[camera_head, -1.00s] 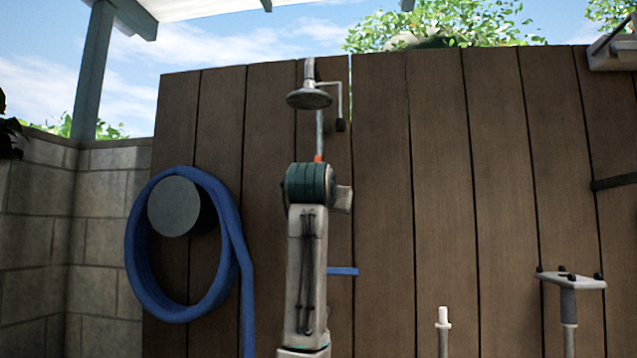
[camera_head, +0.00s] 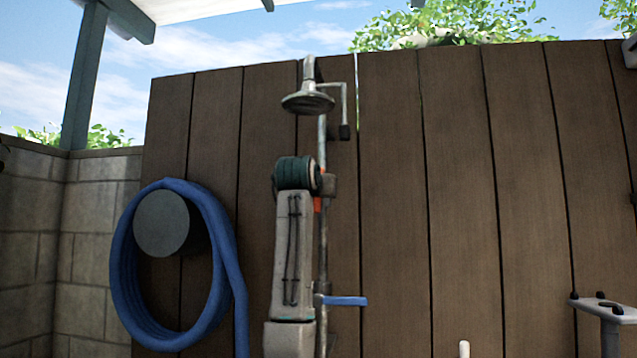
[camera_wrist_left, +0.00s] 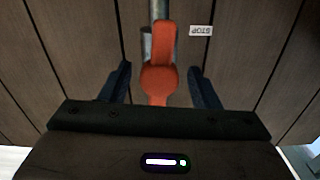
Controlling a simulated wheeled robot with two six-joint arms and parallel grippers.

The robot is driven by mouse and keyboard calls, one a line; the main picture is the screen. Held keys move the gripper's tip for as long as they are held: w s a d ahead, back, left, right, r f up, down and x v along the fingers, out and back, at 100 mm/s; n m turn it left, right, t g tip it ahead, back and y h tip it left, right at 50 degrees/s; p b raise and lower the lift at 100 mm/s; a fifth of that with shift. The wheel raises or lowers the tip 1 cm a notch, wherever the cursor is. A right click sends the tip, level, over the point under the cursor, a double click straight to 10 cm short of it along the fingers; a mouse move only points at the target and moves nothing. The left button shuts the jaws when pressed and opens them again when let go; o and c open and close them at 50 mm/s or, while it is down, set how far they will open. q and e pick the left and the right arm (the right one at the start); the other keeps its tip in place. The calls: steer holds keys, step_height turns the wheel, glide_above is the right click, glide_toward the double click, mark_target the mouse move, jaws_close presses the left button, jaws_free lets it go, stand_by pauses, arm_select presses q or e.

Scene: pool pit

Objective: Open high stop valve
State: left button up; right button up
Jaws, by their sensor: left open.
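The high stop valve has an orange-red handle (camera_wrist_left: 161,70) on a grey pipe. It fills the middle of the left wrist view, with a small STOP label (camera_wrist_left: 200,30) on the wall beside it. My left gripper (camera_wrist_left: 159,68) is open. Its dark fingers stand on either side of the handle with visible gaps; I cannot tell how far the handle lies beyond the tips. In the head view only a sliver of the orange handle (camera_head: 317,204) shows beside my left arm, which hides the rest and the gripper. My right gripper is out of view.
A shower head (camera_head: 307,103) hangs above on the pipe (camera_head: 322,240). A blue lever (camera_head: 345,300) sticks out lower down. A coiled blue hose (camera_head: 128,272) hangs on the wooden wall at the left. The wall right of the pipe is mostly bare.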

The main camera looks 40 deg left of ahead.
arm_select(q)
steer(key=shift+w+a+r, duration=0.2)
steer(key=shift+w, duration=0.25)
steer(key=shift+s, duration=0.1)
steer(key=shift+d, duration=0.1)
steer(key=shift+c, duration=0.9)
steer(key=c, duration=0.8)
steer(key=shift+f+n, duration=0.1)
steer(key=shift+n, duration=0.3)
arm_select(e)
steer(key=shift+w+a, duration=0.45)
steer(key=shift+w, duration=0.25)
